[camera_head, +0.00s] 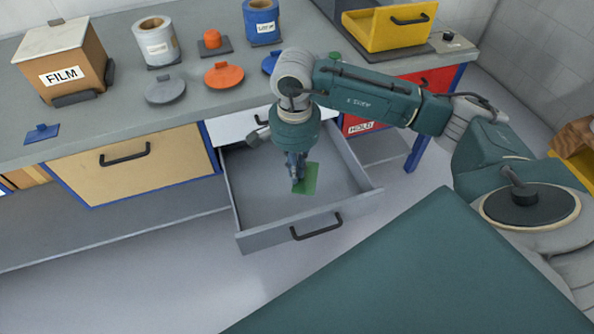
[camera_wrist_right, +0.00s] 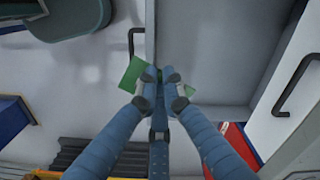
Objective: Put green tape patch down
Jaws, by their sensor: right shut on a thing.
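A thin green tape patch (camera_head: 309,180) shows at the fingertips of my right gripper (camera_head: 296,182) in the head view. My right gripper points down over the open grey drawer (camera_head: 250,200) and is shut on the patch. In the wrist view the green patch (camera_wrist_right: 133,76) sticks out on both sides of the blue fingertips (camera_wrist_right: 160,80). I cannot tell whether the patch touches the drawer floor. Otherwise the visible drawer floor is bare. My left gripper is not in view.
The bench (camera_head: 110,110) above carries a FILM box (camera_head: 62,68), a white roll (camera_head: 156,42), a blue roll (camera_head: 261,22), an orange disc (camera_head: 223,75), a grey disc (camera_head: 165,90) and a yellow bin (camera_head: 390,27). A closed tan drawer (camera_head: 130,170) is left of the open one; a red HOLD front (camera_head: 385,110) is right.

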